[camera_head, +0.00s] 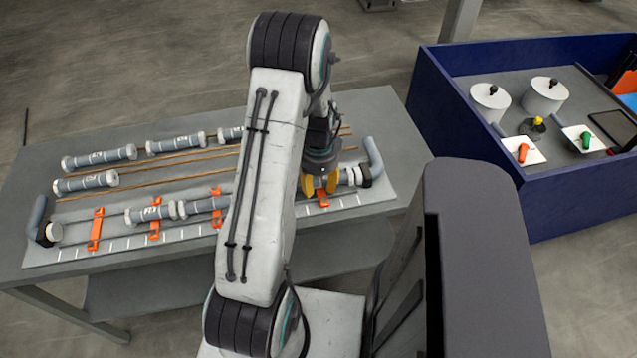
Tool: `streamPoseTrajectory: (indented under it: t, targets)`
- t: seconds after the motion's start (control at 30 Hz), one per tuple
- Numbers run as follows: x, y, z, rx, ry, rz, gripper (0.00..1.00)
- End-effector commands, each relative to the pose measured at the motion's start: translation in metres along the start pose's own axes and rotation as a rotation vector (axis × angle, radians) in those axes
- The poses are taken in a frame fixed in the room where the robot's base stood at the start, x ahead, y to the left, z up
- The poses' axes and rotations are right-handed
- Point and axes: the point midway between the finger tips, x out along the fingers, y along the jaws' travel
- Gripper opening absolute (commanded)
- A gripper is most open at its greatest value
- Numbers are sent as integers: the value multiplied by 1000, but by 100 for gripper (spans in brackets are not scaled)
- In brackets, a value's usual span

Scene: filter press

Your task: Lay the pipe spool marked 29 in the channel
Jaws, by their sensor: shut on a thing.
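My gripper (321,184), with yellow fingers, is at the right end of the channel (72,232) on the grey table. It is shut on a pipe spool (343,178), of which only a grey and white end shows to the right of the fingers. My arm and fingers hide the rest, including any mark, and I cannot tell if it touches the channel bottom. In the channel's left part, a marked grey spool (150,213) lies end to end with another (206,205). Their numbers are too small to read surely.
Loose spools lie behind, such as one at the back left (98,157) and one nearer (86,181), by thin brown rods (150,183). Orange brackets (96,230) cross the channel. A grey elbow (373,157) stands at its right end. A blue-walled bin (480,140) is at right.

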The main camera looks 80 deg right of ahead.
Motion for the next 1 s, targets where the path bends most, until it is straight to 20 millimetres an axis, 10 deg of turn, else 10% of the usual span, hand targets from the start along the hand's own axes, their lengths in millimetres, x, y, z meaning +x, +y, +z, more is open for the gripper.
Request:
streamPoseTrajectory:
  t: [0.37,0.4,0.67,1.0]
  targets:
    - [2,0,0,0,0,-1,7]
    - [2,0,0,0,0,-1,44]
    - [2,0,0,0,0,-1,67]
    - [-1,0,0,0,1,-1,68]
